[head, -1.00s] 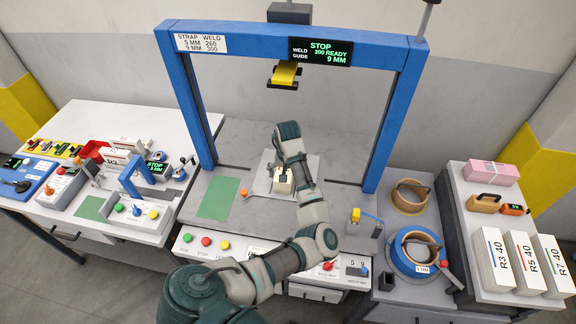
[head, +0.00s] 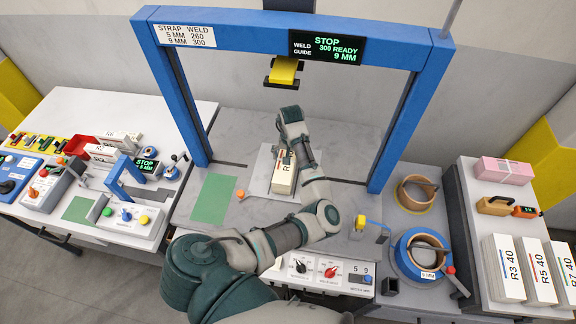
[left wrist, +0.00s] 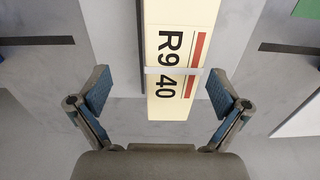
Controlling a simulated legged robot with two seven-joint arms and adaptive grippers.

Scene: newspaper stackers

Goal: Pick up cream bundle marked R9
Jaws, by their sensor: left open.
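The cream bundle marked R9 40 (left wrist: 180,100) has a red stripe and a pale band across it in the left wrist view. In the head view the bundle (head: 284,176) lies on a light plate (head: 263,165) under the blue frame, partly hidden by my left arm. My left gripper (left wrist: 158,82) is open, with one finger on each side of the bundle's near end and visible gaps between. In the head view its fingers are hidden behind the wrist. My right gripper is not in view.
A blue frame (head: 160,70) arches over the work table, with a yellow weld guide (head: 284,72) hanging from it. A green mat (head: 212,200) lies left of the plate.

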